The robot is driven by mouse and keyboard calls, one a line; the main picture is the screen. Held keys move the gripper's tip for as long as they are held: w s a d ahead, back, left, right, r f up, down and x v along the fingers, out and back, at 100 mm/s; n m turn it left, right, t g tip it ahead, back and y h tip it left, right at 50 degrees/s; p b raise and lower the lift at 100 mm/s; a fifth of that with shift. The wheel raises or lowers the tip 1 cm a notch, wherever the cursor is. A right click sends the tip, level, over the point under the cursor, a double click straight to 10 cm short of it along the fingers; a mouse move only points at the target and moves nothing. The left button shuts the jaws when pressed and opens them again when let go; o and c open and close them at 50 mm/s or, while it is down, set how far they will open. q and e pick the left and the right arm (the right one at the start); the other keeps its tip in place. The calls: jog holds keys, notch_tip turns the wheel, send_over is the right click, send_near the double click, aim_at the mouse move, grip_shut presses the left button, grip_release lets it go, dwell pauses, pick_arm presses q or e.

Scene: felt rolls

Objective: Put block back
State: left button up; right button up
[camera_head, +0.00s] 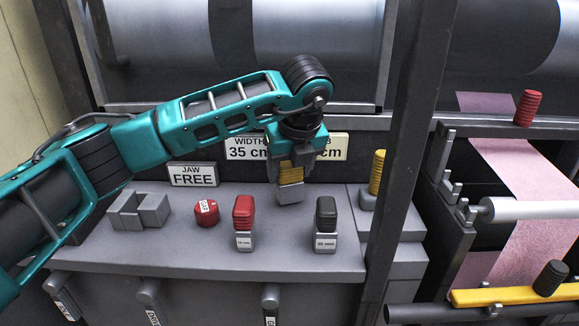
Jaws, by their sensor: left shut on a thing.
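My left gripper (289,178) points down above the back of the grey shelf and is shut on a block with a ribbed yellow grip (290,173) and a grey lower part (290,194). The block is upright. I cannot tell whether its underside touches the shelf. A red-topped block (243,216) and a black-topped block (325,218) stand upright in front of it, apart from each other, with small labels on their grey bases. My right gripper is not in view.
The grey shelf (180,245) also holds an open grey jaw fixture (139,209) and a round red button (206,212). A yellow ribbed handle (377,172) stands right. A sign (193,175) reads JAW FREE. A dark post (402,150) divides off the pink felt (535,190).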

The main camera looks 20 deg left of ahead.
pick_arm(q)
jog(key=shift+f, duration=0.3)
jog(key=o, duration=1.5)
jog(key=shift+f, duration=0.1)
jog(key=shift+p+v, duration=0.95)
jog(key=shift+v, duration=5.55)
jog(key=shift+w+a, duration=0.1)
